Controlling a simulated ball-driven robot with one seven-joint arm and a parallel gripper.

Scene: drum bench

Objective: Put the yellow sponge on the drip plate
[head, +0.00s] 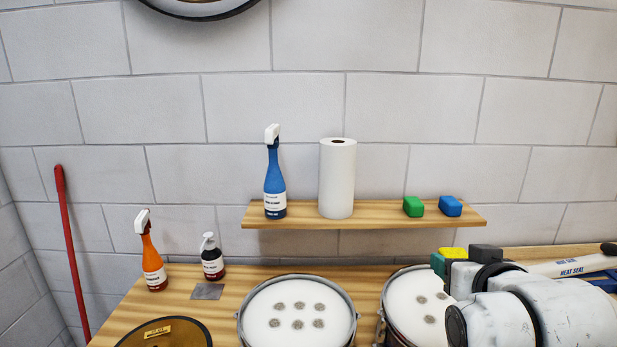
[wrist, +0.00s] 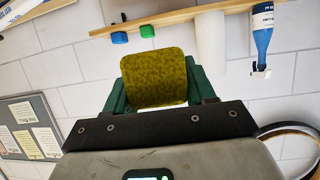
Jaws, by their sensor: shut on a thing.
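The yellow sponge (wrist: 153,78) is between the two green fingers of my gripper (wrist: 154,84), which is shut on it. In the head view the sponge (head: 453,253) shows as a small yellow patch beside a green finger of my gripper (head: 440,262), above the right end of the bench. Part of the sponge is hidden there by the gripper. The drip plate (head: 208,291), a small flat grey square, lies on the bench at the left, in front of a dark soap bottle. It looks bare. My gripper is far to its right.
Two white-topped drums (head: 297,310) (head: 418,306) stand between my gripper and the plate. An orange spray bottle (head: 152,262) and the soap bottle (head: 211,258) flank the plate's back. A shelf (head: 380,219) holds a blue spray bottle (head: 274,182), paper roll (head: 337,180) and green and blue sponges (head: 413,207) (head: 450,206).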

